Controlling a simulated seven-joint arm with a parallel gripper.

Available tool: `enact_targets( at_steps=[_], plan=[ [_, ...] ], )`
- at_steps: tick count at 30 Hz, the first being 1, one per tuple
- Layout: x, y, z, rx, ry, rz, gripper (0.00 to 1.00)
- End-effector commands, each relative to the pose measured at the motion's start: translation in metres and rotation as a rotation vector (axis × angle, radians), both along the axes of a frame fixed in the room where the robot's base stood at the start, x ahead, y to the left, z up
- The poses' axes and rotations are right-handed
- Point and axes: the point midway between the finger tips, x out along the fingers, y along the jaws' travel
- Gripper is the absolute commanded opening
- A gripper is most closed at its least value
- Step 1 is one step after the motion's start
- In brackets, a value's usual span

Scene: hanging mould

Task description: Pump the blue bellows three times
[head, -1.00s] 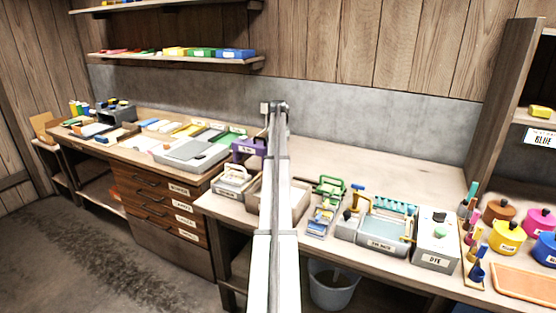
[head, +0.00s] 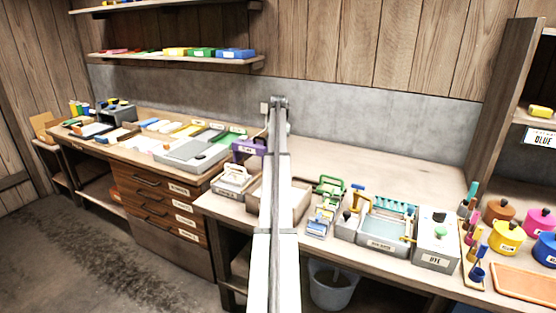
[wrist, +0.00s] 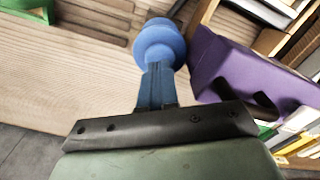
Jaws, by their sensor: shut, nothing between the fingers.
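The blue bellows (wrist: 160,42) shows in the wrist view as a rounded, ringed blue shape just beyond my fingertips. My gripper (wrist: 158,68) is shut, its narrow dark-blue fingers together and pointing at the bellows. The fingertips overlap the bellows' near edge in the picture; I cannot tell whether they touch it. Nothing is held between the fingers. In the head view my own arm stands upright in the middle and hides the bellows and the fingers.
A purple holder (wrist: 240,70) stands right beside the bellows; it also shows in the head view (head: 247,149). A grey water tray (head: 372,244) and a dye box (head: 434,262) stand farther right. The bench behind them is clear.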

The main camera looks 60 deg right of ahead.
Motion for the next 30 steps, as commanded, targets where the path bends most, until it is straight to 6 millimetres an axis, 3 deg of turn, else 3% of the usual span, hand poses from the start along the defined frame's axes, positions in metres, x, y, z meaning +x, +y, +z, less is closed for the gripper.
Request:
enact_targets(
  at_steps=[16, 30],
  plan=[
    [0.000, 0.000, 0.044, 0.000, 0.000, 0.000, 0.00],
    [0.000, 0.000, 0.046, 0.000, 0.000, 0.000, 0.00]
  ],
)
